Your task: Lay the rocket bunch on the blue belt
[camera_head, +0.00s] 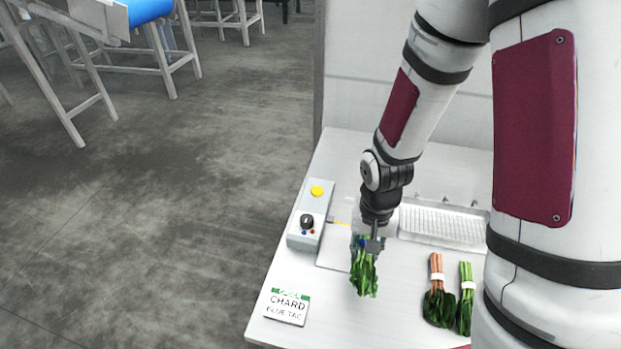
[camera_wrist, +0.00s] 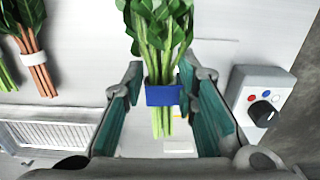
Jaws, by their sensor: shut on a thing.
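My gripper (camera_head: 371,243) is over the white table, shut on a green leafy bunch (camera_head: 364,277) whose leaves hang downward. In the wrist view my gripper (camera_wrist: 160,84) has a finger on either side of the pale green stems, at a blue band (camera_wrist: 163,95). I take this as the rocket bunch; no label on it is readable. Whether its leaves touch the table cannot be told. The blue belt (camera_head: 148,10) is at the top left, on a separate pale frame across the floor, only partly in view.
Two white-banded bunches, one red-stemmed (camera_head: 437,290) and one green-stemmed (camera_head: 466,297), lie on the table (camera_head: 350,323). A control box (camera_head: 310,216), a sign reading CHARD BLUE TAG (camera_head: 287,307) and a ribbed white tray (camera_head: 440,227) are near. Open grey floor separates table and belt.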

